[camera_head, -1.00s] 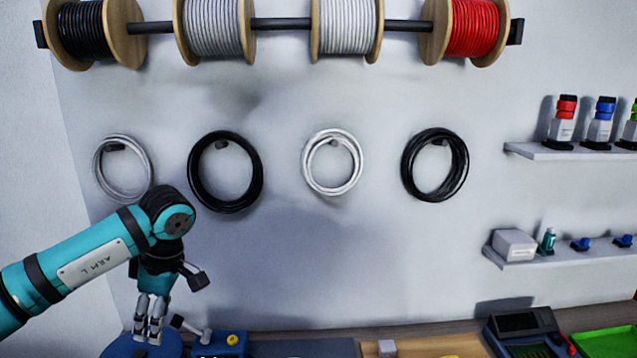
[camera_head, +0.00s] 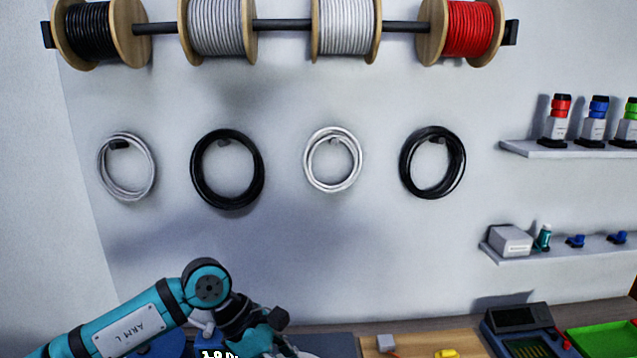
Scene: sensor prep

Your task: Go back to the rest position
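My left arm (camera_head: 130,325), marked ARM L, comes in low from the left and bends at a teal and black joint. Its wrist (camera_head: 262,332) points down and right over the bench's back left part. The fingers of my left gripper cannot be made out at the bottom edge, so its opening and anything in it are hidden. My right arm and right gripper are not in view.
Cable coils, such as a black one (camera_head: 228,168), hang on the wall below a rod with wire spools (camera_head: 345,27). Two shelves (camera_head: 560,149) hold small parts at right. A dark device (camera_head: 520,325) and a green tray (camera_head: 605,338) are on the bench.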

